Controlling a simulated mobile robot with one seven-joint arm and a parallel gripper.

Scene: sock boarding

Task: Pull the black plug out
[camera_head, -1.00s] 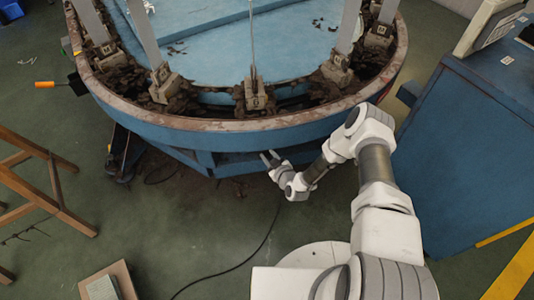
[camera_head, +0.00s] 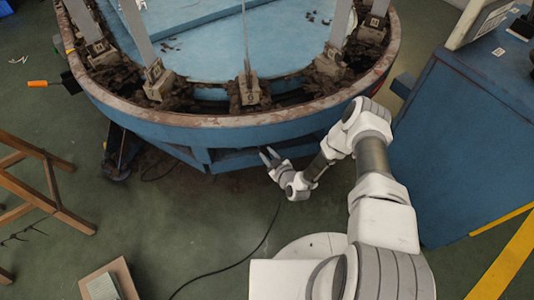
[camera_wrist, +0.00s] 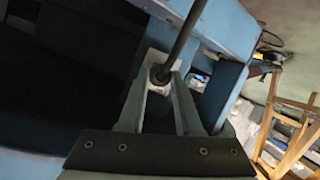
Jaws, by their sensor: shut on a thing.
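In the head view my gripper (camera_head: 269,154) is low at the front underside of the round blue machine (camera_head: 215,134). In the wrist view its two grey fingers (camera_wrist: 162,84) are close together, with the black plug (camera_wrist: 161,74) between their tips. A dark cable or rod (camera_wrist: 185,35) runs from the plug toward the top of the picture. A pale fitting (camera_wrist: 155,58) surrounds the plug area. I cannot tell whether the plug is seated in it. The plug is not made out in the head view.
A blue cabinet (camera_head: 465,145) stands at the right. A wooden stand (camera_head: 50,185) is at the left, and a box (camera_head: 108,283) lies at the lower left. A dark cable (camera_head: 235,262) crosses the green floor. The floor left of my base is otherwise fairly clear.

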